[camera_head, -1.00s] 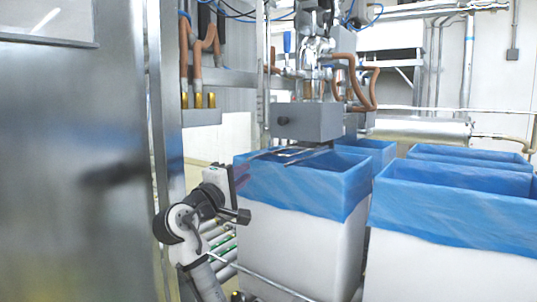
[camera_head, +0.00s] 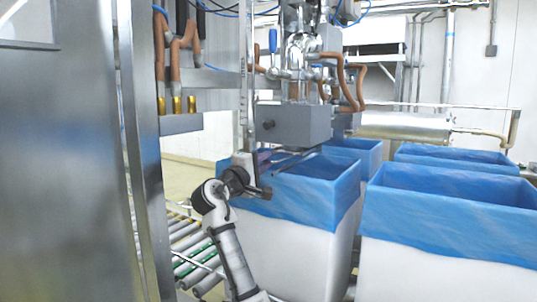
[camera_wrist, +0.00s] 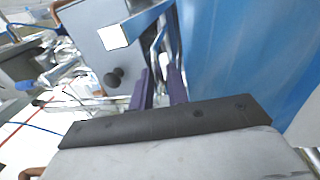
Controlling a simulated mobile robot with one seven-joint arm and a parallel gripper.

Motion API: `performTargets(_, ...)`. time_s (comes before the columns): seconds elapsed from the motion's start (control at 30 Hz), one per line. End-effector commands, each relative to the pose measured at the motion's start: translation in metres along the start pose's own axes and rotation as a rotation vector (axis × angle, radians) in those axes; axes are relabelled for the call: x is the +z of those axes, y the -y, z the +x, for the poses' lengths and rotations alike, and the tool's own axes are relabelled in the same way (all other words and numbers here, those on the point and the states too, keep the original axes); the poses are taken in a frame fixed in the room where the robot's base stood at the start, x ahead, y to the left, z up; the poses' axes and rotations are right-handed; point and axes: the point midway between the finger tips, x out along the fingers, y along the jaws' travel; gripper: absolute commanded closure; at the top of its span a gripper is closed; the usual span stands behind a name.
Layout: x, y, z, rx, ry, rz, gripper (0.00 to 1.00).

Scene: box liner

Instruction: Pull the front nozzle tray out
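The front nozzle tray (camera_head: 290,162) is a thin metal frame under the grey nozzle housing (camera_head: 295,125), above the blue-lined box. In the wrist view the tray (camera_wrist: 157,45) shows as metal strips beside the grey housing (camera_wrist: 110,45) with its black knob. My gripper (camera_head: 262,158) is at the tray's near left end, just below the housing. In the wrist view, the two purple fingers of my gripper (camera_wrist: 160,85) stand apart, with the tray's end at or between their tips. I cannot tell whether they touch it.
The blue-lined white box (camera_head: 300,190) stands directly beneath the tray; its liner (camera_wrist: 235,50) is close at the right in the wrist view. More lined boxes (camera_head: 450,200) stand to the right. A roller conveyor (camera_head: 190,240) lies at lower left, and a steel panel (camera_head: 60,170) fills the left.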

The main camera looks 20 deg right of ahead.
Motion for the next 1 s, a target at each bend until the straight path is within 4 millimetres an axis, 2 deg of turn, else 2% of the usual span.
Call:
performTargets(0.1, 0.0, -0.001, 0.017, -0.001, 0.001, -0.002, 0.83)
performTargets(0.27, 0.0, 0.0, 0.026, -0.001, 0.0, -0.001, 0.83)
performTargets(0.53, 0.0, 0.001, 0.027, 0.0, -0.001, 0.0, 0.83)
performTargets(0.57, 0.0, 0.001, 0.027, 0.0, -0.001, 0.0, 0.85)
performTargets(0.7, 0.0, 0.001, 0.027, 0.0, -0.001, 0.0, 1.0)
performTargets(1.0, 0.0, 0.001, 0.027, -0.001, -0.001, 0.0, 1.0)
